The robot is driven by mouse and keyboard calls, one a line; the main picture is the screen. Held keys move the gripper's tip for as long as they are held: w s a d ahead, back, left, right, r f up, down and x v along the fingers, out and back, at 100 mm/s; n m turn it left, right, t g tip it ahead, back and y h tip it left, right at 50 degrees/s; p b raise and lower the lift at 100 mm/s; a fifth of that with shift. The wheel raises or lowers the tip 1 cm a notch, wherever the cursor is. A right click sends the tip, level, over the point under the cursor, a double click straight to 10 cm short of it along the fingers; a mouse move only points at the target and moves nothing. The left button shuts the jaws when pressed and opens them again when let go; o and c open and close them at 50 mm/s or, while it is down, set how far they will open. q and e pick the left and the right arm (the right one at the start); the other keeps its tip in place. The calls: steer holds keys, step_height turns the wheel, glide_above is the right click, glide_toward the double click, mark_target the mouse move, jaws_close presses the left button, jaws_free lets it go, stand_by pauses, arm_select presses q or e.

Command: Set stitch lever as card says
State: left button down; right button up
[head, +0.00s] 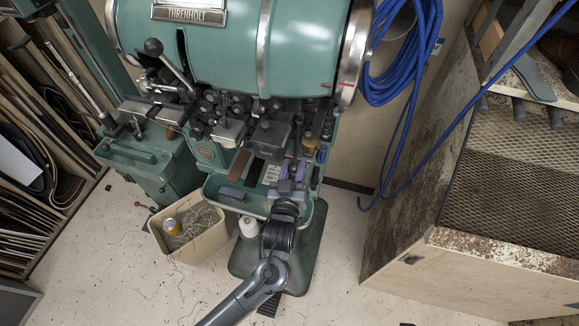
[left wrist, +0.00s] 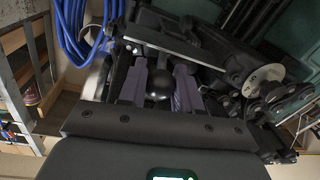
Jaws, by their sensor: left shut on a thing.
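My left gripper (head: 293,168) reaches up from the bottom of the head view to the front of the green stitching machine (head: 225,45). In the left wrist view its purple fingers (left wrist: 160,84) stand on both sides of a round black knob (left wrist: 158,82), and it is shut on this knob, which I take as the stitch lever's. The lever's shaft and any scale are hidden. A small pale card or plate (head: 271,174) lies just left of the gripper in the head view; its writing is too small to read. My right gripper is not in view.
Another lever with a black ball (head: 153,47) stands at the machine's upper left. A bin (head: 190,228) with tangled thread and a yellow can stands on the floor below, next to a white spool (head: 249,227). Blue hose (head: 400,60) hangs at right, beside a mesh-topped bench (head: 520,170).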

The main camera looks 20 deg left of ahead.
arm_select(q)
steer(key=shift+f, duration=0.15)
steer(key=c, duration=0.8)
jaws_free()
steer(key=s, duration=0.7)
steer(key=s+d, duration=0.1)
steer(key=s, duration=0.2)
steer(key=shift+s, duration=0.4)
